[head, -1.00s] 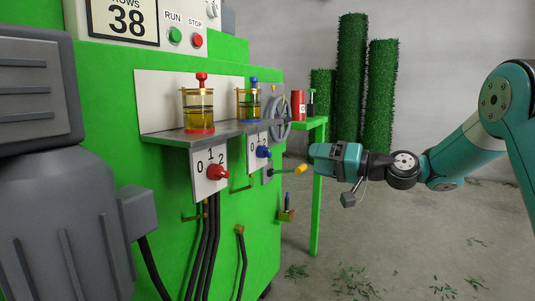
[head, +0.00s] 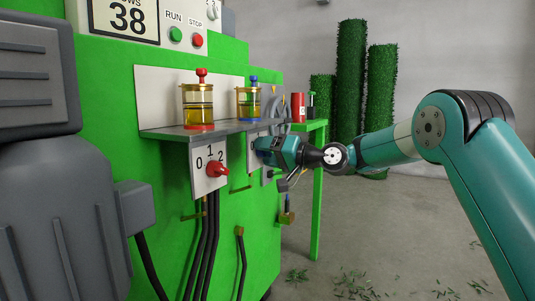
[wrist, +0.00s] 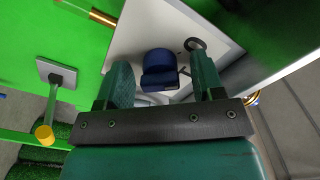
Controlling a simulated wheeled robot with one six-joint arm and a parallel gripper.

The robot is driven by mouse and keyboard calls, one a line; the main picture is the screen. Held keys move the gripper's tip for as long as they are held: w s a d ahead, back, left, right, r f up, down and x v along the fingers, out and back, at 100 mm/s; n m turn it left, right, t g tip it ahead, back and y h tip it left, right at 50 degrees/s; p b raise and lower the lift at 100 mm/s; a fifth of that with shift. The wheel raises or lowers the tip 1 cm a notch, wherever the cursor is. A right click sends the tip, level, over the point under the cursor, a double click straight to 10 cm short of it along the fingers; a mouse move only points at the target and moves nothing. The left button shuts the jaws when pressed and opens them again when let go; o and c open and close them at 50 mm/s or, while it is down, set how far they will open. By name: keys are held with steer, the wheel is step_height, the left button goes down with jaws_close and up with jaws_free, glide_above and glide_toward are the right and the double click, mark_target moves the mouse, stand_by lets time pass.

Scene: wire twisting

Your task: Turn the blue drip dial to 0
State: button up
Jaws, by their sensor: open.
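The blue drip dial (wrist: 160,72) shows in the wrist view on its white plate (wrist: 150,25), with a dark 0 mark (wrist: 195,44) up and to its right. My gripper (wrist: 160,62) is open, with one green finger on each side of the dial; a gap shows on both sides and I cannot tell whether either finger touches. In the head view my gripper (head: 262,150) covers the blue dial and most of its plate.
A red dial (head: 217,169) on a 0-1-2 plate is left of my gripper. Red-capped (head: 199,105) and blue-capped (head: 249,102) oil cups stand on the grey shelf (head: 165,134) above. A yellow-tipped lever (wrist: 45,135) is at left in the wrist view.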

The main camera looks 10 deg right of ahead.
steer(key=c, duration=0.9)
steer(key=shift+f+n+b, duration=0.25)
steer(key=shift+n+b, duration=0.45)
steer(key=shift+n, duration=0.2)
steer(key=shift+c, duration=0.2)
steer(key=shift+r+n+b, duration=0.2)
steer(key=shift+n+b, duration=0.2)
steer(key=shift+n, duration=0.7)
steer(key=o, duration=0.9)
steer(key=shift+o, duration=0.2)
steer(key=shift+d, duration=0.15)
steer(key=p+v, duration=0.2)
steer(key=v, duration=1.5)
steer(key=shift+p, duration=0.4)
